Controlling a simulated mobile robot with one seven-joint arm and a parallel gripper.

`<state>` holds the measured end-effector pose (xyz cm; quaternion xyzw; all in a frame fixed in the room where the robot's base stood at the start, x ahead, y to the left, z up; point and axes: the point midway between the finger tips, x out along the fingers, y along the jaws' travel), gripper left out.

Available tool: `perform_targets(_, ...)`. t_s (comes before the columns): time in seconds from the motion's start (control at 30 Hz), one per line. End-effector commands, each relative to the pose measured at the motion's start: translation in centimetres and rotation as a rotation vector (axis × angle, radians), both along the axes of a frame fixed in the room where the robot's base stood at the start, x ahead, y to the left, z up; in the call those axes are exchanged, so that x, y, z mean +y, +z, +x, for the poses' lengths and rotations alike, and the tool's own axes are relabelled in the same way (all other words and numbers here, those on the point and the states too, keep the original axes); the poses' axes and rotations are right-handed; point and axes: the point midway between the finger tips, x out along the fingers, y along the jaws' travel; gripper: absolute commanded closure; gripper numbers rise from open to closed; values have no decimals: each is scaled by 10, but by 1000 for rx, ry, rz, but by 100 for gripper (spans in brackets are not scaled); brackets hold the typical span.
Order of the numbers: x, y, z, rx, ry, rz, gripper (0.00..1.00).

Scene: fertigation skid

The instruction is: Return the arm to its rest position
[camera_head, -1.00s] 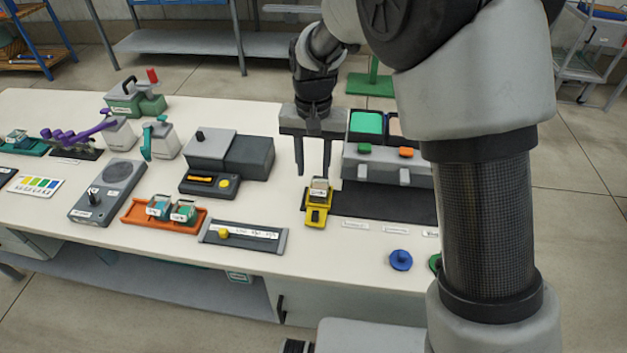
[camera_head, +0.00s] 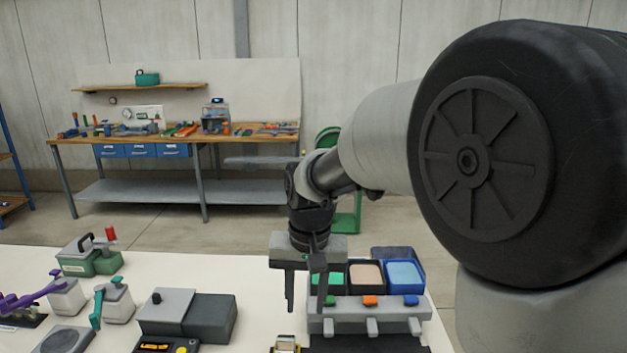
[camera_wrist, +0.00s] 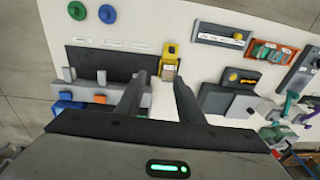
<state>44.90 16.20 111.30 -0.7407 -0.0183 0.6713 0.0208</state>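My gripper (camera_head: 306,306) hangs above the bench, fingers pointing down. In the wrist view my gripper (camera_wrist: 158,80) has its two fingers well apart with nothing between them. A yellow holder (camera_wrist: 171,49) with a small pale-topped block lies beyond the fingertips. In the head view the holder (camera_head: 285,348) is cut by the bottom edge, below the fingertips. My arm reaches in from the right side of the head view, bent at a large black joint.
A grey rack with green, tan and blue bins (camera_head: 402,273) stands close to the right of my fingers. A grey box device (camera_head: 200,315) is to the left. A tool bench (camera_head: 180,140) stands behind, across open floor.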

Motion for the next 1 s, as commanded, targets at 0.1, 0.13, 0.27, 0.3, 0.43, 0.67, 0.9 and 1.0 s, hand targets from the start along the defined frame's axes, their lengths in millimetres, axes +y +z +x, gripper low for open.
perform_targets(0.1, -48, 62, -31, -86, -10, 23, 66)
perform_targets(0.13, -58, 73, -39, -106, -10, 24, 66)
perform_targets(0.27, -98, 111, -80, -195, -10, 23, 66)
perform_targets(0.3, -109, 120, -93, -223, -10, 19, 66)
perform_targets(0.43, -137, 138, -133, -304, -11, -6, 66)
perform_targets(0.67, -160, 143, -173, -383, -11, -49, 66)
perform_targets(0.9, -162, 142, -178, -392, -9, -57, 66)
perform_targets(1.0, -162, 142, -178, -392, -9, -56, 66)
